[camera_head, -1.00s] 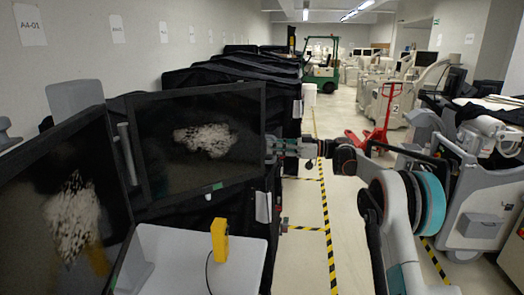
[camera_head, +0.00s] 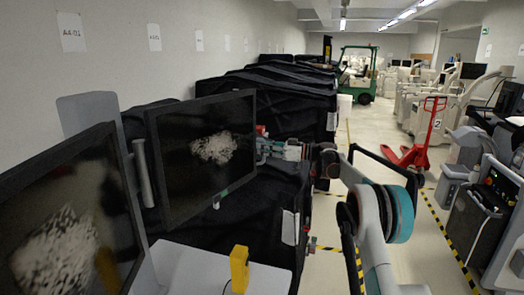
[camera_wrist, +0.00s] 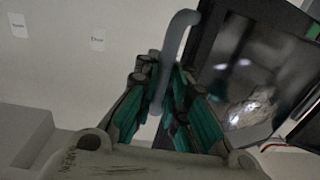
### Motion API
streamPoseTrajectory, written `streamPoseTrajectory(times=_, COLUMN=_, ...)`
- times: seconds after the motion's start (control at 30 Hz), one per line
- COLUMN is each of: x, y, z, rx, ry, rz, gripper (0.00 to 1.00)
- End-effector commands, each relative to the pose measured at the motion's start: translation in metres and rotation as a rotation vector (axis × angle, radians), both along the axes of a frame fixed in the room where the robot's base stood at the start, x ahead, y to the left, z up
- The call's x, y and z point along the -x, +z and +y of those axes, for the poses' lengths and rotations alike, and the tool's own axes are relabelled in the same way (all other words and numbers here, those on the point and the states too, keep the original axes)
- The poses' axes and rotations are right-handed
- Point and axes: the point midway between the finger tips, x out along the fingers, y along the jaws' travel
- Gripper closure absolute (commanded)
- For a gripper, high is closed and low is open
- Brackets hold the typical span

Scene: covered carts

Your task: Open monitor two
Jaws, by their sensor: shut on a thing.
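Two dark monitors hang side by side in the head view. The farther one (camera_head: 185,180), likely monitor two, has a pale speckled patch on its screen and stands at an angle, its right edge farther away. The nearer monitor (camera_head: 95,190) fills the lower left. My gripper (camera_head: 264,148) is at the right edge of the farther monitor. In the wrist view, the green-padded fingers of my gripper (camera_wrist: 166,88) are closed around a grey curved handle (camera_wrist: 178,35) beside a dark screen (camera_wrist: 255,70). The handle in my grip is hidden in the head view.
A yellow device (camera_head: 239,268) stands on a white cart top (camera_head: 190,268) below the monitors. Black covered carts (camera_head: 270,95) line the wall behind. An aisle with striped floor tape (camera_head: 432,215) runs at the right, with a red pallet jack (camera_head: 425,140) and a green forklift (camera_head: 358,75).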

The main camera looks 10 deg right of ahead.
Motion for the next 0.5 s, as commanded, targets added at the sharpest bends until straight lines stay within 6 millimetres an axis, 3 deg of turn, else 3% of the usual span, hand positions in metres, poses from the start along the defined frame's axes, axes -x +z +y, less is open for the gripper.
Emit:
streamPoseTrajectory(times=0.33, x=-0.0015, y=0.0014, z=-0.0038, rx=-0.001, ry=-0.009, rz=-0.002, gripper=1.0)
streamPoseTrajectory(times=0.37, x=-0.0015, y=0.0014, z=-0.0038, rx=-0.001, ry=-0.009, rz=-0.002, gripper=0.84)
streamPoseTrajectory(times=0.4, x=-0.0015, y=0.0014, z=-0.0038, rx=-0.001, ry=-0.009, rz=-0.002, gripper=0.75)
streamPoseTrajectory(times=0.43, x=-0.0013, y=0.0013, z=-0.0036, rx=-0.001, ry=-0.008, rz=-0.002, gripper=0.69)
streamPoseTrajectory(times=0.5, x=-0.0011, y=0.001, z=-0.0029, rx=0.0, ry=-0.007, rz=-0.001, gripper=0.69)
